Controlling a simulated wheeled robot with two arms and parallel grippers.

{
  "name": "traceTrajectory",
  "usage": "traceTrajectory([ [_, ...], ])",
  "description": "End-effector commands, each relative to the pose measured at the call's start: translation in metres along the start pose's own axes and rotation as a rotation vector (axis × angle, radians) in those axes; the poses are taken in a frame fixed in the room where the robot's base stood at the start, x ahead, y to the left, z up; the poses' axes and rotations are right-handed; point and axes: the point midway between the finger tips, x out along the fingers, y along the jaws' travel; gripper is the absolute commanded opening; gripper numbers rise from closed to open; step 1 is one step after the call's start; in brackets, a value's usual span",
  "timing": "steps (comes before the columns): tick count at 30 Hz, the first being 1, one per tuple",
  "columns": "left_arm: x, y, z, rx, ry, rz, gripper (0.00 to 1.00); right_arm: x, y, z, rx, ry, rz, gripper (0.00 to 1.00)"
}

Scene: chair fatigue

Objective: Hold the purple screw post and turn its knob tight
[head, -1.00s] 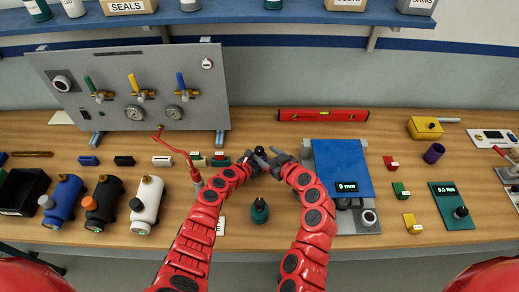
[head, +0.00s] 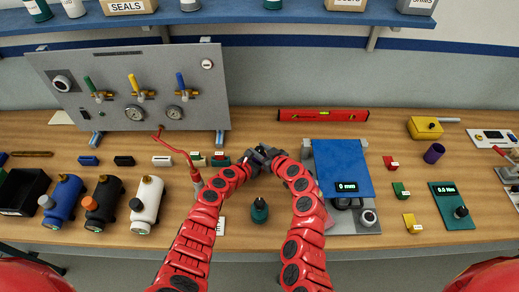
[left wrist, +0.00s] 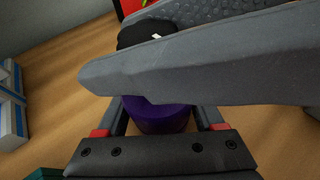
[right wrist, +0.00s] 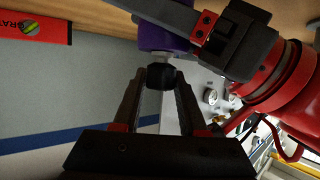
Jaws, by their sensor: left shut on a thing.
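The purple screw post (left wrist: 160,115) is between the fingers of my left gripper (left wrist: 158,118), which is shut on it. Its black knob (right wrist: 160,76) lies between the fingertips of my right gripper (right wrist: 160,80) in the right wrist view. The post (right wrist: 160,38) shows just beyond the knob there. I cannot tell whether the right fingers touch the knob or stand slightly apart from it. In the left wrist view a large grey finger crosses in front and hides part of the post and knob. In the head view both grippers meet above the middle of the bench and mostly hide the post.
A dark green knobbed piece (head: 259,211) stands below the grippers. A blue plate device with a display (head: 342,165) is close to the right. A gauge panel (head: 130,90) stands behind left, and a red level (head: 322,115) lies at the back. Several small blocks lie around.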

Motion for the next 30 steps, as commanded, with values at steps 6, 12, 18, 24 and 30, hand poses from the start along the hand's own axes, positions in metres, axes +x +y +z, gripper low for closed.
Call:
traceTrajectory([
  [6, 0.0, -0.0001, 0.0004, 0.0, -0.001, 0.0, 0.0, -0.0002, 0.0004, -0.0001, 0.0, 0.0, 0.001, 0.0],
  [12, 0.0, -0.0001, 0.0004, 0.0, -0.001, 0.0, 0.0, 0.001, -0.0015, 0.0005, 0.011, -0.003, 0.029, 0.0],
  [18, 0.0001, -0.0007, 0.0004, 0.0, -0.001, -0.002, 0.0, 0.0008, -0.0014, 0.0014, 0.076, -0.005, 0.184, 0.0],
  [24, 0.0002, -0.0008, 0.0007, 0.0, -0.001, -0.002, 0.0, -0.0003, 0.0002, 0.0014, 0.103, -0.002, 0.255, 0.0],
  [30, 0.0001, -0.0004, 0.0006, -0.001, -0.001, -0.001, 0.0, -0.0004, 0.0005, 0.0011, 0.104, -0.002, 0.257, 0.0],
])
